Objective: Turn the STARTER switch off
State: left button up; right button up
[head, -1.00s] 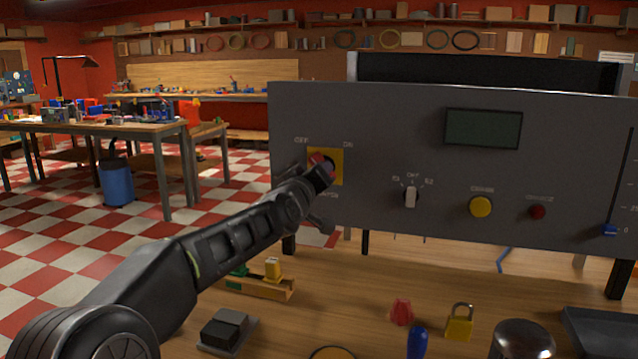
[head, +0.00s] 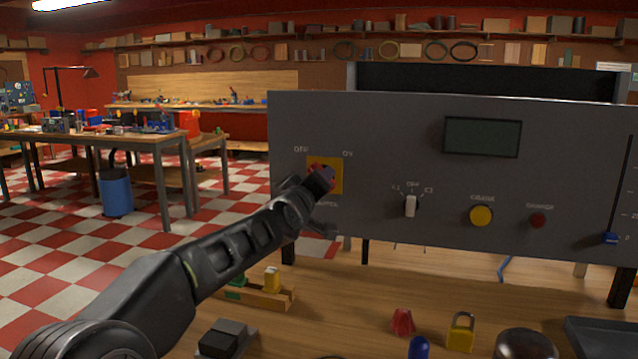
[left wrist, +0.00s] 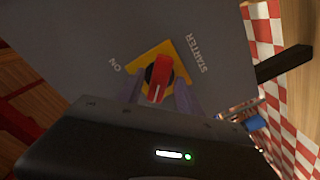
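The STARTER switch is a red knob (left wrist: 159,80) on a yellow plate (head: 339,178) at the left of the grey panel (head: 390,150). In the left wrist view the knob's pale-marked end points down toward my gripper, away from the ON label. The OFF label is hidden there. In the head view my left gripper (head: 322,180) is at the switch and covers most of the knob. My right gripper is in neither current view.
The panel also carries a small white selector (head: 410,206), a yellow button (head: 480,216), a red button (head: 537,220) and a blue slider (head: 610,238). A padlock (head: 461,335) and other small items lie on the wooden bench below.

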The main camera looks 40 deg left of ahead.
pick_arm(q)
jog(key=shift+s, duration=0.15)
jog(key=v, duration=0.7)
jog(key=shift+s, duration=0.25)
jog(key=shift+d, duration=0.1)
